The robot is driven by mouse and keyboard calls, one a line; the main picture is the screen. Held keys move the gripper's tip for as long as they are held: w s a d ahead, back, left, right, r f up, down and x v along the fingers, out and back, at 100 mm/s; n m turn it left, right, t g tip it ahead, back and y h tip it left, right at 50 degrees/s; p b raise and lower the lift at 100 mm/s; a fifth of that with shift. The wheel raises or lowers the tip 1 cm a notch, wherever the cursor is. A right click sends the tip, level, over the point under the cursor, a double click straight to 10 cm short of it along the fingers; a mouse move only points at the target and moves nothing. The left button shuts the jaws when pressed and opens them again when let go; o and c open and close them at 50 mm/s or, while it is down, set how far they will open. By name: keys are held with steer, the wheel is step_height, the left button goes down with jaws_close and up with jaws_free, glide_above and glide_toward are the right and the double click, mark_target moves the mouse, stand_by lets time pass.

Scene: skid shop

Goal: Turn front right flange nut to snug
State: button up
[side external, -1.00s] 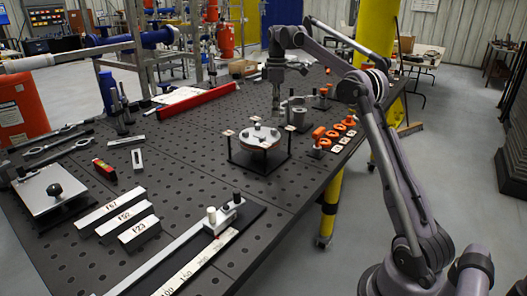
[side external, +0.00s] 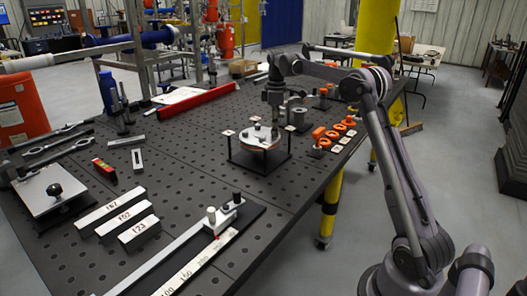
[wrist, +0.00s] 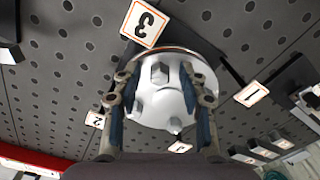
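The round silver flange (side external: 257,137) sits on a black four-legged stand on the table. In the wrist view the flange (wrist: 163,112) shows a hex nut (wrist: 159,72) near its edge and other raised pieces on its face. I cannot tell which is the front right nut. My gripper (side external: 275,128) points down at the flange's right side. In the wrist view my gripper (wrist: 160,82) is open, its two fingers apart on either side of the flange face. The hex nut lies between the fingertips, with no visible contact.
Numbered tags surround the flange, including tag 3 (wrist: 144,22) and tag 1 (wrist: 251,94). A red bar (side external: 198,102) lies farther back. Labelled blocks (side external: 124,218) lie front left.

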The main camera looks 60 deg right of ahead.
jaws_close()
steer(key=shift+m, duration=0.3)
steer(key=m, duration=0.3)
steer(key=shift+m, duration=0.3)
steer(key=m, duration=0.4)
steer(key=shift+a+m, duration=0.15)
steer(key=shift+m, duration=0.15)
steer(key=m, duration=0.8)
steer(key=shift+w+a+m, duration=0.1)
steer(key=shift+m, duration=0.2)
